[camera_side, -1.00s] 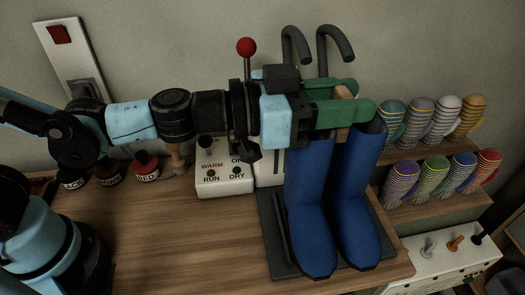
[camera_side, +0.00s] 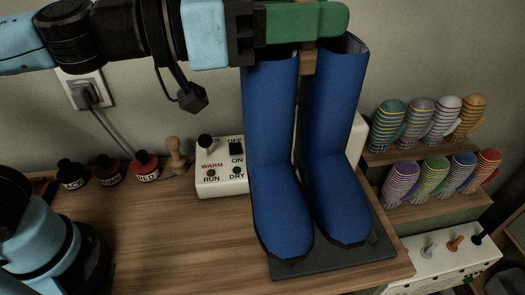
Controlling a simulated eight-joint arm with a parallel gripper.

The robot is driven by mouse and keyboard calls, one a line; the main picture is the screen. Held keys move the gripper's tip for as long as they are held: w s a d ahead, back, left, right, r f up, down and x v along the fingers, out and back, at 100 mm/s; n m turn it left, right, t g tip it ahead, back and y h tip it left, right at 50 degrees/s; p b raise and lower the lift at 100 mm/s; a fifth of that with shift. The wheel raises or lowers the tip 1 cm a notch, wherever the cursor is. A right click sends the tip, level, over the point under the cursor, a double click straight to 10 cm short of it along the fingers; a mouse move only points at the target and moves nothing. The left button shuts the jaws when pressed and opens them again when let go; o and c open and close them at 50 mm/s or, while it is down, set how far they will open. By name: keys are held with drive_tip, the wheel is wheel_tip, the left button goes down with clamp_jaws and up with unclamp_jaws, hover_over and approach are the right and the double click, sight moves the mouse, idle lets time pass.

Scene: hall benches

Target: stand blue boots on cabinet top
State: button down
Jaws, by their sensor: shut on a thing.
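The pair of blue boots (camera_side: 275,150) is upright, toes toward the camera, raised above a dark tray (camera_side: 385,245). My gripper (camera_side: 305,22), with green fingers, is at their tops and is shut on the pair. A small wooden piece (camera_side: 308,62) shows between the boots just below the fingers. How the fingers grip it is partly hidden. A wooden top (camera_side: 150,240) spreads left of the tray; I cannot tell whether this is the cabinet top.
A white control box (camera_side: 221,182) with a knob and switch stands left of the boots. Several small bottles (camera_side: 146,166) and a wooden stamp stand at the back left. Striped mittens (camera_side: 440,120) stand on stepped shelves at right. A white switch box (camera_side: 450,255) is at lower right.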

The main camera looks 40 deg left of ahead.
drive_tip(key=a+r, duration=0.1)
drive_tip(key=a, duration=0.1)
drive_tip(key=s+a+r, duration=0.1)
drive_tip(key=r, duration=0.1)
drive_tip(key=shift+s+a, duration=0.2)
drive_tip(key=shift+a, duration=0.2)
drive_tip(key=d+f, duration=0.1)
drive_tip(key=w+d+f, duration=0.1)
drive_tip(key=d+f, duration=0.2)
drive_tip(key=d, duration=0.1)
drive_tip(key=shift+w+d+f, duration=0.15)
drive_tip(key=shift+w+d, duration=0.1)
drive_tip(key=shift+w, duration=0.05)
hover_over(335, 158)
drive_tip(key=shift+m+g+h, duration=0.3)
drive_tip(key=shift+h, duration=0.1)
drive_tip(key=f, duration=0.4)
drive_tip(key=shift+a+f, duration=0.2)
drive_tip(key=shift+f, duration=0.2)
drive_tip(key=shift+s+d+f, duration=0.1)
drive_tip(key=shift+d+f, duration=0.2)
drive_tip(key=shift+f, duration=0.3)
